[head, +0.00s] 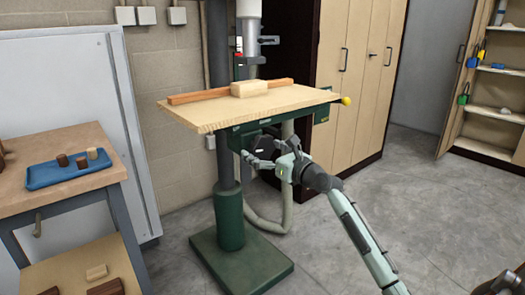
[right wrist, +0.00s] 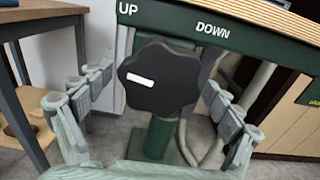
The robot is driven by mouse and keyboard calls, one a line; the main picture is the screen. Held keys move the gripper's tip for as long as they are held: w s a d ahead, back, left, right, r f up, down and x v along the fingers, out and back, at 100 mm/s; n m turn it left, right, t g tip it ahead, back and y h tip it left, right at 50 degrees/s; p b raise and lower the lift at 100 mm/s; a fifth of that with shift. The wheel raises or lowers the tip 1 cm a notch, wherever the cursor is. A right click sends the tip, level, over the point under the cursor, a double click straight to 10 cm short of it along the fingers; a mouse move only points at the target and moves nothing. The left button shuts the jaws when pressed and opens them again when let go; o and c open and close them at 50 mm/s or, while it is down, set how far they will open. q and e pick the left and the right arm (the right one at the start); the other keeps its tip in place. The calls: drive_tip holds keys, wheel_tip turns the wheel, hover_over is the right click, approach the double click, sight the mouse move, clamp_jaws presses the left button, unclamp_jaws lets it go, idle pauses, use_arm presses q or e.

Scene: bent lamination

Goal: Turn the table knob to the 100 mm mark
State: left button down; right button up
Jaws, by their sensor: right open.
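The table knob (right wrist: 162,76) is black and lobed, with a white bar on its left half. It sits on the green housing below the drill press table (head: 250,106), under the words UP and DOWN. My right gripper (head: 266,157) is below the table's front edge in the head view. In the right wrist view, its open fingers (right wrist: 158,82) stand left and right of the knob, with visible gaps on both sides. The knob is hard to make out in the head view. No 100 mm mark is readable. My left gripper is not in view.
A wooden fence (head: 200,96) and a pale block (head: 249,88) lie on the table. A yellow ball (head: 346,101) sticks out at its right edge. A green column (head: 229,215) and a hose (head: 287,200) are below. A workbench (head: 60,190) with a blue tray (head: 46,177) stands left.

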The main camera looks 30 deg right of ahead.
drive_tip(key=c, duration=1.1)
drive_tip(key=shift+c, duration=0.2)
